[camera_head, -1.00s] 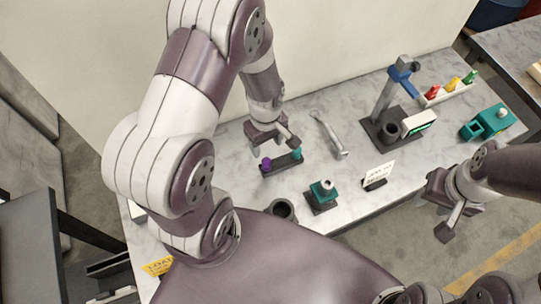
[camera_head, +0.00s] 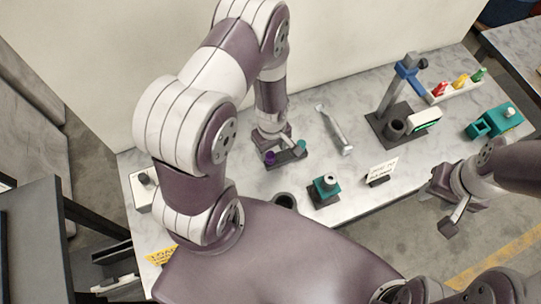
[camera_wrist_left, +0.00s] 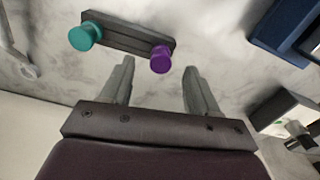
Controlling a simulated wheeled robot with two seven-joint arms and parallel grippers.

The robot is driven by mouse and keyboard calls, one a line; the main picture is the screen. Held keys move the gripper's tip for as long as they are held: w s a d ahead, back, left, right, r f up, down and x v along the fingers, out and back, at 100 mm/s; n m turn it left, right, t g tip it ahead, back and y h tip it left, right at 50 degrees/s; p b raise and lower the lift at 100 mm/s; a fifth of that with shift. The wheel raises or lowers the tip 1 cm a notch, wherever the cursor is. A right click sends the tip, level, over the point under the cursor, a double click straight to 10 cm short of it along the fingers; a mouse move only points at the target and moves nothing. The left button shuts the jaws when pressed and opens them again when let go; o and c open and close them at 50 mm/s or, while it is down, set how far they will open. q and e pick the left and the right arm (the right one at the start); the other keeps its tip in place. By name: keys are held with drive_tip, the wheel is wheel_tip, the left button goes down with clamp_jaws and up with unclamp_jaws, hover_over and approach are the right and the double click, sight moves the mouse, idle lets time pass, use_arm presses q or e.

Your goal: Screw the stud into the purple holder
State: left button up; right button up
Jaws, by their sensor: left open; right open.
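A dark bar (camera_head: 287,157) lies on the marble table with a purple round holder (camera_head: 270,158) at its left end and a teal one (camera_head: 300,146) at its right end. In the left wrist view the purple holder (camera_wrist_left: 160,59) is just ahead of the gap between my fingers, and the teal holder (camera_wrist_left: 85,36) is off to the left. My left gripper (camera_wrist_left: 158,72) is open and empty, pointing down by the bar. My right gripper (camera_head: 441,212) is open, off the table's front edge. I cannot clearly make out the stud.
A silver wrench-like tool (camera_head: 336,130) lies right of the bar. A teal block on a dark base (camera_head: 325,190), a dark cup (camera_head: 285,201) and a sign (camera_head: 381,171) stand in front. A dark stand with a blue clamp (camera_head: 392,103) is further right. A white box (camera_head: 144,188) is at left.

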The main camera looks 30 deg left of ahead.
sight(270, 155)
use_arm(q)
drive_tip(key=shift+s, duration=0.1)
drive_tip(key=f, duration=0.1)
drive_tip(key=f+p, duration=0.1)
drive_tip(key=f, duration=0.3)
drive_tip(key=shift+a+f+p, duration=0.1)
drive_tip(key=shift+a+p, duration=0.15)
drive_tip(key=shift+p, duration=0.05)
clamp_jaws()
